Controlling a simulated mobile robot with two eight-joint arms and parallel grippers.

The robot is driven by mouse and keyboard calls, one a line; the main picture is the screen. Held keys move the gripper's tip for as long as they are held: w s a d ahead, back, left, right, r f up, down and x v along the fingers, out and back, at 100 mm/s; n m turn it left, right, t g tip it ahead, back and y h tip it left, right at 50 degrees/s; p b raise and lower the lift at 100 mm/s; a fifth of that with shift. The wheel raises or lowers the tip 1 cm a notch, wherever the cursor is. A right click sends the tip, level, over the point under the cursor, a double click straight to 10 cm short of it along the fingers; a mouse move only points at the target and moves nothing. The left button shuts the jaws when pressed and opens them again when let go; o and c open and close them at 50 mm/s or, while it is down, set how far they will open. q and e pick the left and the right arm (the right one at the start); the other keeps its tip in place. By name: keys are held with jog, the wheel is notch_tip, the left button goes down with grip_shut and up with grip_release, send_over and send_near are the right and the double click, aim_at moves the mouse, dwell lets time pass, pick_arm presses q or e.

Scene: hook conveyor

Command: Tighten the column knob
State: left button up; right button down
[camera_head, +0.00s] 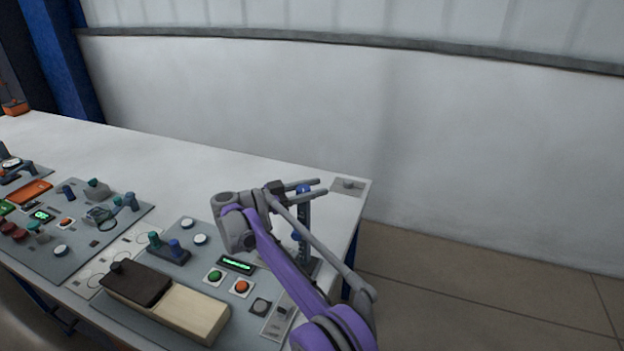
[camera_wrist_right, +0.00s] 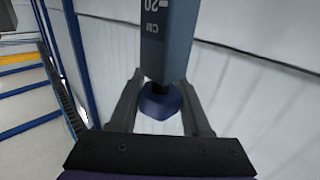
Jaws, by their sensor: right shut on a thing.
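The column (camera_head: 303,215) is a slim blue-grey post standing at the right end of the table. In the right wrist view the column (camera_wrist_right: 168,40) carries a "20 CM" scale marking. The dark blue column knob (camera_wrist_right: 160,101) sits at its end, between the two fingers. My right gripper (camera_head: 322,187) reaches across the column's top and is shut on the knob, with one finger on each side. In the head view the knob (camera_head: 303,188) is partly covered by the fingers. A second blue knob (camera_head: 296,236) shows lower on the column. My left gripper is in neither view.
A dark and cream box (camera_head: 195,311) lies in front. More controls fill the table's left; its back strip is clear.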

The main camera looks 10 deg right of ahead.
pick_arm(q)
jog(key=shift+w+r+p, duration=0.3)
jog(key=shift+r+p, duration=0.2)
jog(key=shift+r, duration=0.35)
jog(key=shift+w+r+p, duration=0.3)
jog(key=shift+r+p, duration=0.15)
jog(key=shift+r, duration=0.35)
pick_arm(e)
jog(key=shift+s+m+g, duration=0.25)
jog(key=shift+m+g, duration=0.75)
jog(key=shift+g, duration=0.6)
jog(key=shift+c, duration=1.8)
grip_release()
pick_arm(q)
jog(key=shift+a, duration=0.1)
